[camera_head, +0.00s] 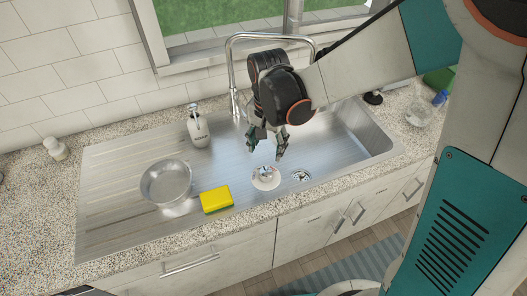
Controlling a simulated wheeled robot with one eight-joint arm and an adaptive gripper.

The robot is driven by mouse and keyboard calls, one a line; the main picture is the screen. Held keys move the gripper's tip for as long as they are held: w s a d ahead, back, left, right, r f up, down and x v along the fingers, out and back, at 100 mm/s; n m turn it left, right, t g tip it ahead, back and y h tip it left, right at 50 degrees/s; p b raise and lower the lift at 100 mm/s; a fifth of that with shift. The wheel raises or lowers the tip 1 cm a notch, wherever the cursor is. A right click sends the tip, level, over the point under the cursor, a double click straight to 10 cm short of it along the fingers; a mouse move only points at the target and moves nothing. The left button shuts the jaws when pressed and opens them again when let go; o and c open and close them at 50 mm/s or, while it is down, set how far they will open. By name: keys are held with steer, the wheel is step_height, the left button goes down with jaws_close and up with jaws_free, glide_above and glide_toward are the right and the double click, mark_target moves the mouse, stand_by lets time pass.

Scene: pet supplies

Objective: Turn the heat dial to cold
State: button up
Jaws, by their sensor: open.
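The fingers appear apart from the disc, though the exact height gap cannot be told. The disc is mostly in plain view below the fingertips.
A steel bowl (166,183) and a yellow sponge (216,199) stand left on the drainboard. A soap bottle (198,128) and the tall faucet (231,72) are behind. A drain (300,176) is right of the disc.

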mark_target(266, 170)
step_height(266, 170, down, 12)
steer(key=b, duration=0.3)
steer(key=shift+a+f, duration=0.1)
steer(key=shift+f, duration=0.05)
steer(key=c, duration=1)
